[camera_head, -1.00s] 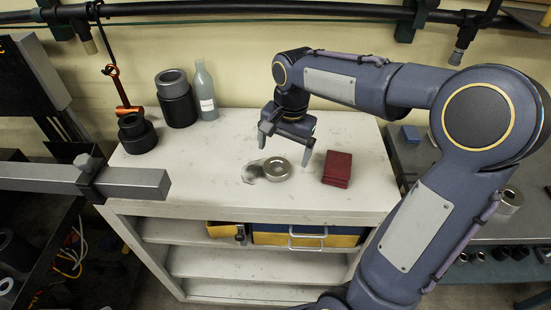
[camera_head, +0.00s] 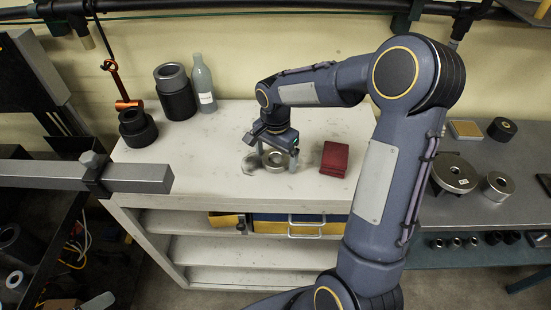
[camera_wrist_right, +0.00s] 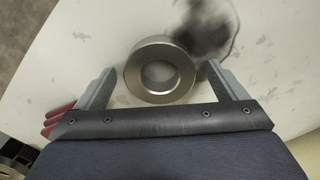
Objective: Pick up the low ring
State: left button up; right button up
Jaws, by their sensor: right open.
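The low ring (camera_head: 275,168) is a flat grey metal ring lying on the white bench top. It also shows in the right wrist view (camera_wrist_right: 160,96), with its round hole facing up. My right gripper (camera_head: 277,157) is over the ring, its fingers apart. In the wrist view my right gripper (camera_wrist_right: 160,70) is open and empty, with one finger on each side of the ring and a gap at both sides. The head view hides part of the ring behind the gripper. My left gripper is not in view.
A dark red block (camera_head: 335,158) lies close to the right of the ring. A dark smudge (camera_wrist_right: 205,28) is beside the ring. Dark cylinders (camera_head: 176,98) and a grey bottle (camera_head: 203,88) stand at the back left. The bench front left is clear.

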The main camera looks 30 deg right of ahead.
jog(key=shift+r, duration=0.1)
jog(key=c, duration=1.5)
